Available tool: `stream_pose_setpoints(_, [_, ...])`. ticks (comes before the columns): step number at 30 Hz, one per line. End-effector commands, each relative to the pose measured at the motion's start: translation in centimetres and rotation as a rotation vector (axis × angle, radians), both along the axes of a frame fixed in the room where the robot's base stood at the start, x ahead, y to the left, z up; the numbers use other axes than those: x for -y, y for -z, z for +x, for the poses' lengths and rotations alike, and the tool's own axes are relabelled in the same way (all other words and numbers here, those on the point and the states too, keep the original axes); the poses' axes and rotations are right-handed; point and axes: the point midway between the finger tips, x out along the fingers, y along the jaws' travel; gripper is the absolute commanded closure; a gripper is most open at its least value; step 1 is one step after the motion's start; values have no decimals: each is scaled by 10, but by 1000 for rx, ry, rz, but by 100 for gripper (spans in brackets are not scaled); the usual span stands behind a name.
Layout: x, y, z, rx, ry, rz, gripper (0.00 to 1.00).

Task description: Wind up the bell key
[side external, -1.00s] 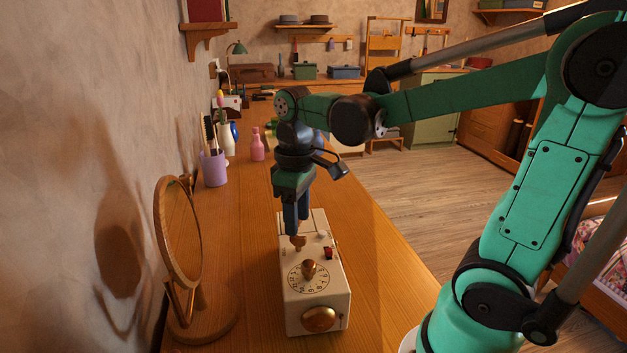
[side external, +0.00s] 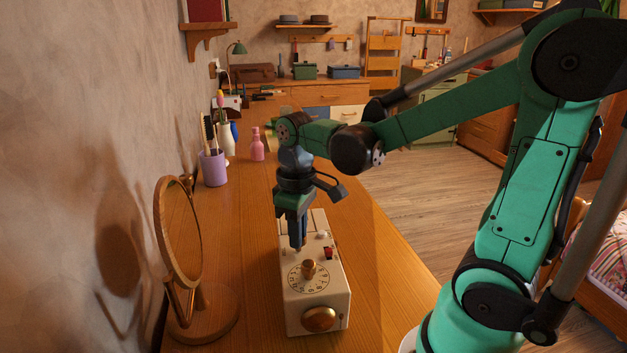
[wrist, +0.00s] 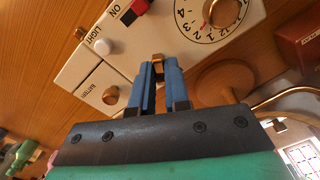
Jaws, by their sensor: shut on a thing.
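A cream box-shaped device (side external: 316,297) stands on the wooden counter. On its top are a dial with a brass knob (side external: 309,269), a red switch (side external: 328,253) and a white button (side external: 322,235). My gripper (side external: 299,246) points down at the device's top, left of the switch. In the wrist view its blue fingers (wrist: 159,75) are closed around the small brass bell key (wrist: 158,61), which is mostly hidden between them. The wrist view also shows the red switch (wrist: 133,10) marked ON and the white button (wrist: 102,46) marked LIGHT.
A round mirror (side external: 180,235) on a wooden stand is left of the device, near the wall. A purple cup (side external: 213,168) with brushes and a pink bottle (side external: 257,147) stand further back. The counter right of the device is clear.

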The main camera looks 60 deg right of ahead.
Motion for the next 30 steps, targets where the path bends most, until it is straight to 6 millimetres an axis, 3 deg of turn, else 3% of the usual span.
stream_pose_setpoints(11, [0, 0, 0, -2, 99, 0, 100])
stream_pose_setpoints(30, [0, 0, 0, -2, 603, 0, 100])
